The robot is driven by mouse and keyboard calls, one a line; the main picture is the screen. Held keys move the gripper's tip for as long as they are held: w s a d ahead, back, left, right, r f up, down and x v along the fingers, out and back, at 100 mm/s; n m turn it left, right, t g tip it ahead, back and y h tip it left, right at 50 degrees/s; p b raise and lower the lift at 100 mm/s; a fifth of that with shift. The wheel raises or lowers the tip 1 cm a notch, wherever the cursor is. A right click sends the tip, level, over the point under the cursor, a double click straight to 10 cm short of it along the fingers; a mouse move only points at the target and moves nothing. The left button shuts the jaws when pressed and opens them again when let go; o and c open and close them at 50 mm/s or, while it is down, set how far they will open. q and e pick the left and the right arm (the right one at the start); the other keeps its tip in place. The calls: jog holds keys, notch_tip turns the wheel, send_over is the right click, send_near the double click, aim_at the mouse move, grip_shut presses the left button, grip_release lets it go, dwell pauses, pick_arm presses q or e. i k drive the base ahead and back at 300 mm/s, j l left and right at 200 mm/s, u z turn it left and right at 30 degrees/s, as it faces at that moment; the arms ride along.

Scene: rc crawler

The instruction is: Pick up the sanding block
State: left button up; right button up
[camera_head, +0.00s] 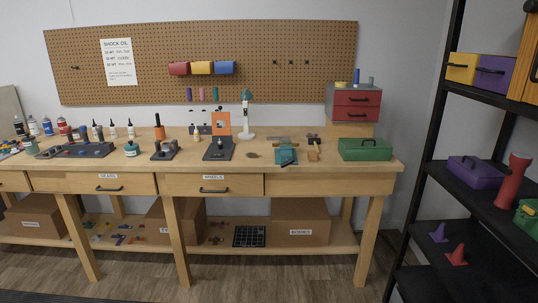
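A wooden workbench (130,168) stands ahead of me against the wall. A small tan block (314,155) lies on its top, right of centre, between a teal vise-like tool (286,154) and a green toolbox (365,149). It could be the sanding block, but it is too small to tell for sure. A brown-handled item (313,139) lies just behind it. Neither of my grippers shows in this view.
A black shelf rack (412,201) with bins, cones and a purple toolbox (478,171) stands at the right. A lamp (246,112), red drawers (356,105), bottles and small tools stand on the bench. The wooden floor (222,278) in front is clear.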

aim_at(312, 156)
jog(key=i+u, duration=0.2)
jog(key=i, duration=0.45)
jog(key=i+l+u, duration=0.2)
jog(key=i, duration=0.45)
jog(key=i+j+z, duration=0.3)
jog(key=i, duration=0.2)
jog(key=i+j+z, duration=0.25)
jog(key=i, duration=0.2)
jog(key=i+j+z, duration=0.85)
